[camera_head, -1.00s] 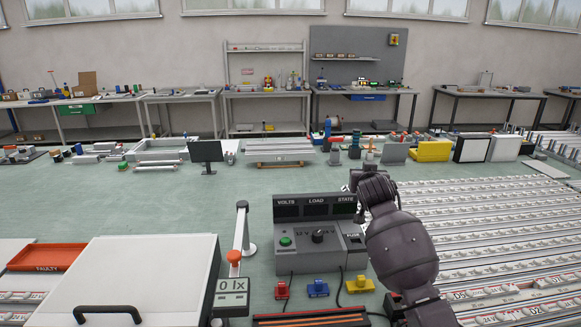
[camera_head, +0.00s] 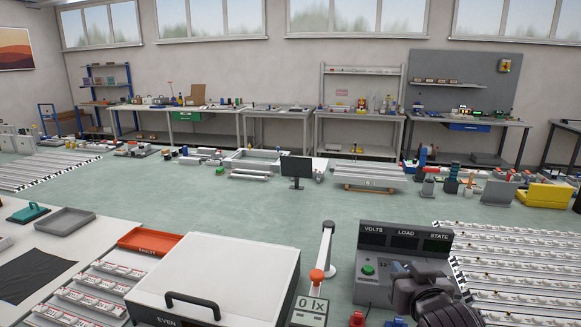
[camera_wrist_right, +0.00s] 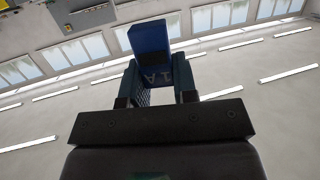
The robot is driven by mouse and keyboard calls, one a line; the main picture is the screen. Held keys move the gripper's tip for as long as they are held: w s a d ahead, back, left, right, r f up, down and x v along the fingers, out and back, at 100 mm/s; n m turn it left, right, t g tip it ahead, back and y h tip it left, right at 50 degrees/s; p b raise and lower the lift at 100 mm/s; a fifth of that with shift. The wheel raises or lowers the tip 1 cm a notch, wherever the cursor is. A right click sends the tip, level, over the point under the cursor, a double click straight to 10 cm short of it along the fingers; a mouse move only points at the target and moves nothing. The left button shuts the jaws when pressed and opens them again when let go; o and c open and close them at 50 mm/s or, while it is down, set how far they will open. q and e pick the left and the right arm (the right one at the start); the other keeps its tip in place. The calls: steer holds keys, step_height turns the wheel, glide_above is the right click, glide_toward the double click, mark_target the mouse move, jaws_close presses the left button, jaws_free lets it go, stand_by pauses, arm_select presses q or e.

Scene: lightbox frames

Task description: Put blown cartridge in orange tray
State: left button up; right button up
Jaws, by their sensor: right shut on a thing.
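The orange tray (camera_head: 150,241), labelled FAULTY, lies at the left behind the white box with the black handle in the head view. My right gripper (camera_wrist_right: 157,90) is shut on a blue cartridge (camera_wrist_right: 150,38), which sticks out beyond its fingers in the wrist view. A label that seems to read 1A shows on it. In the head view my right gripper (camera_head: 402,272) is in front of the grey tester, right of the orange tray and well apart from it. The cartridge cannot be made out there. My left gripper is not in view.
The white box (camera_head: 225,275) stands between my right arm and the orange tray. The tester (camera_head: 372,287) is at the right. A grey tray (camera_head: 65,221) and a black cloth (camera_head: 33,272) lie far left.

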steer(key=s+a+f, duration=0.1)
steer(key=s+f, duration=0.6)
steer(key=f, duration=0.4)
steer(key=shift+s+a, duration=0.35)
